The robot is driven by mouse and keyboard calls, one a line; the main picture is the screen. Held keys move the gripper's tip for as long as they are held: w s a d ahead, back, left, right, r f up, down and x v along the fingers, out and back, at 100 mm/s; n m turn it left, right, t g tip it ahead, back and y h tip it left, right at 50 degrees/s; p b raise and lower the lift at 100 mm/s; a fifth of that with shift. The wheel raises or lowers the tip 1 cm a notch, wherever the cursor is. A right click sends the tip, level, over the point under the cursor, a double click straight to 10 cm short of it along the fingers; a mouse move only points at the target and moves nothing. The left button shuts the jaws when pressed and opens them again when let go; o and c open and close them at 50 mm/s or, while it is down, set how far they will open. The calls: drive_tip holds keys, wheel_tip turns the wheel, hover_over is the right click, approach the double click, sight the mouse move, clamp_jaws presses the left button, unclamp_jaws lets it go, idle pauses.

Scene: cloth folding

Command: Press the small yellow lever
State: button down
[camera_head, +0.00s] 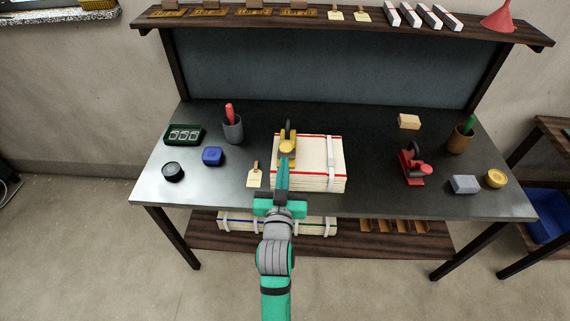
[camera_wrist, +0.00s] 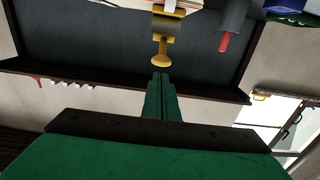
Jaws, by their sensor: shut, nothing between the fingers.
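The small yellow lever (camera_head: 287,147) belongs to a yellow device with a dark upright part, at the left side of a cream folded stack (camera_head: 318,160) on the dark table. In the wrist view the yellow lever (camera_wrist: 162,48) shows a round knob at its end, near my fingertips. My gripper (camera_head: 284,160) is shut and empty, its green fingers together and pointing at the lever from the front. In the wrist view the shut fingertips (camera_wrist: 160,78) sit just beside the knob. I cannot tell whether they touch it.
A red device (camera_head: 412,165) with a dark part stands to the right. A grey cup (camera_head: 232,128), a blue block (camera_head: 213,156) and a tag (camera_head: 255,177) lie left of the stack. A shelf (camera_head: 330,22) spans the back. The table between stack and red device is clear.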

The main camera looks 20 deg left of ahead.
drive_tip(key=s+d+f, duration=0.1)
drive_tip(key=s, duration=0.6)
drive_tip(key=shift+s+d+f, duration=0.3)
drive_tip(key=shift+s+f, duration=0.05)
drive_tip(key=shift+w, duration=0.1)
drive_tip(key=shift+a, duration=0.1)
idle(0.4)
